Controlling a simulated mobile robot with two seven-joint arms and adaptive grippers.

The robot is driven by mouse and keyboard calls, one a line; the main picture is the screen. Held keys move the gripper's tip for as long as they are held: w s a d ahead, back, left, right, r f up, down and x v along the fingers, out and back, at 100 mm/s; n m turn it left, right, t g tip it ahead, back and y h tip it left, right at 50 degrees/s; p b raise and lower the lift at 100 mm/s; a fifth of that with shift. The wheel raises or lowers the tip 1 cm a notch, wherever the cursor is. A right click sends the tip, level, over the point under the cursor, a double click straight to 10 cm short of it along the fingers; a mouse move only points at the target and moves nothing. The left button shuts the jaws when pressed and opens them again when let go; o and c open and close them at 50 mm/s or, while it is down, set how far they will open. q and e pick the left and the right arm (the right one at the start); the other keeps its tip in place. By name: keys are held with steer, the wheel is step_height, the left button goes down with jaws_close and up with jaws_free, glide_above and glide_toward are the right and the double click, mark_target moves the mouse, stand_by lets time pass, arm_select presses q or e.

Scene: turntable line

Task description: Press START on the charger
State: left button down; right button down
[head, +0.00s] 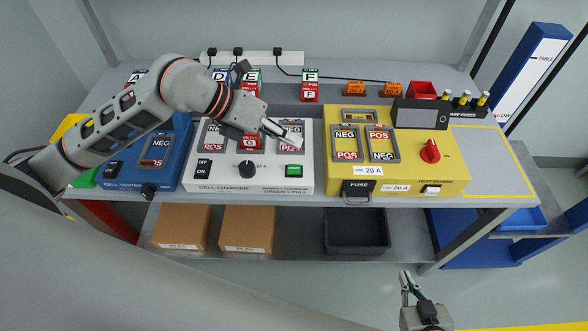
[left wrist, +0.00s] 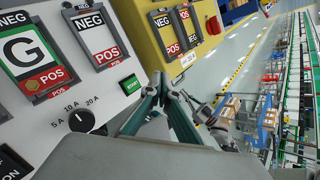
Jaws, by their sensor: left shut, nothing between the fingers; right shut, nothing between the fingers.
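The white cell charger (head: 225,186) stands mid-bench, with a black dial (head: 247,169) and a green START button (head: 293,170) at its front right. The left wrist view shows the button (left wrist: 131,84) clear of the fingers and the dial (left wrist: 81,121) left of it. A cell marked G (left wrist: 27,48) sits in the middle bay. My left gripper (head: 297,139) is shut and empty; in the head view its tips overlap the charger's right bay, above and behind the button. It also shows in the left wrist view (left wrist: 165,83). My right gripper (head: 405,275) is shut and empty, low in front of the bench.
A blue cell tester (head: 172,180) stands left of the charger, partly behind my left arm. A yellow fuse unit (head: 400,180) with a red knob (head: 430,151) stands close on the right. Several lettered cells, including F (head: 310,78), stand behind. The yellow-outlined bench area (head: 490,165) is clear.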

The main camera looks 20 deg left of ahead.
arm_select(q)
steer(key=b, duration=0.3)
glide_above(291, 168)
step_height(291, 168, down, 5)
steer(key=shift+f, duration=0.1)
steer(key=shift+f+b, duration=0.4)
steer(key=shift+f, duration=0.3)
stand_by(0.5)
steer(key=shift+f, duration=0.4)
stand_by(0.4)
